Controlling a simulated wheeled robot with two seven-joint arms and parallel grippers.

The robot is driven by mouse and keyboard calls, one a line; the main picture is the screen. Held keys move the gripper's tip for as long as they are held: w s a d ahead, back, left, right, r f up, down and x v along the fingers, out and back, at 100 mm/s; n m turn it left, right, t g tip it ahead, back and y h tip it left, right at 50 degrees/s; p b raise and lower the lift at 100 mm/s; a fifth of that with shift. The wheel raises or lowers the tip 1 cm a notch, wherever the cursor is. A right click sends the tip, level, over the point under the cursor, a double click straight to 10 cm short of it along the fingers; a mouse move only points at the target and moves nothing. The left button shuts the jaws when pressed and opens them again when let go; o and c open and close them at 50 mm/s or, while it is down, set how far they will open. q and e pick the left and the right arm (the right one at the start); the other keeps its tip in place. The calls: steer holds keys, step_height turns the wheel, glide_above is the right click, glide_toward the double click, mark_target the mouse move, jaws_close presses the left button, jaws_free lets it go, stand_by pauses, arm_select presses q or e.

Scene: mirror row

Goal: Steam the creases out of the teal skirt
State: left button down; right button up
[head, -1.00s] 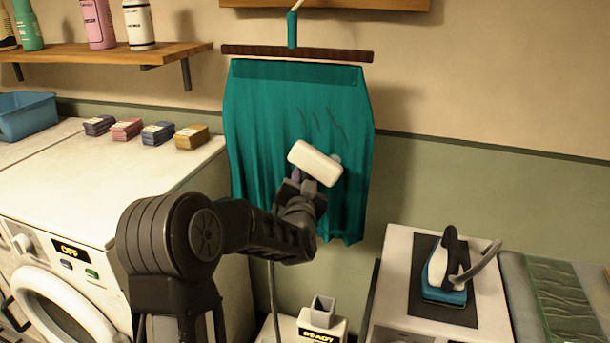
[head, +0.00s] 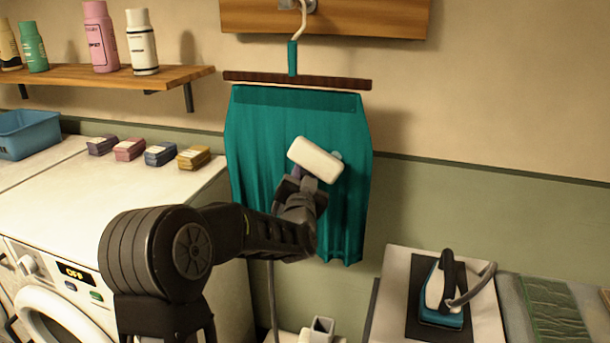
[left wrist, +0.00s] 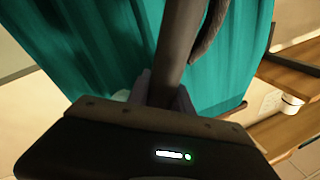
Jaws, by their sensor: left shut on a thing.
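The teal skirt (head: 260,150) hangs from a dark hanger bar (head: 297,80) against the wall. My left gripper (head: 298,182) is shut on the steamer's handle, with the white steamer head (head: 316,159) in front of the skirt's middle right. I cannot tell whether the head touches the cloth. In the left wrist view the skirt (left wrist: 80,45) fills the upper part, behind the dark steamer handle (left wrist: 175,50). My right gripper is not in view.
A washing machine (head: 110,215) with several small boxes stands left. A bottle shelf (head: 110,80) is above it. A steam iron (head: 442,300) stands on a dark mat at lower right, beside folded green cloth (head: 550,305). The steamer base (head: 320,328) is partly cut off below.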

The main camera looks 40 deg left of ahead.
arm_select(q)
steer(key=shift+r+p, duration=0.3)
steer(key=shift+r, duration=0.65)
steer(key=shift+s+f, duration=0.15)
steer(key=shift+s, duration=0.1)
steer(key=shift+s+a+r+b+v, duration=0.1)
steer(key=shift+b+v, duration=0.15)
steer(key=shift+v, duration=0.5)
steer(key=shift+s+a+r+b+v, duration=0.1)
steer(key=shift+a+b+v, duration=0.1)
steer(key=shift+v, duration=0.55)
steer(key=shift+s+a+r+b+v, duration=0.1)
steer(key=shift+b+v, duration=0.15)
steer(key=shift+v, duration=0.5)
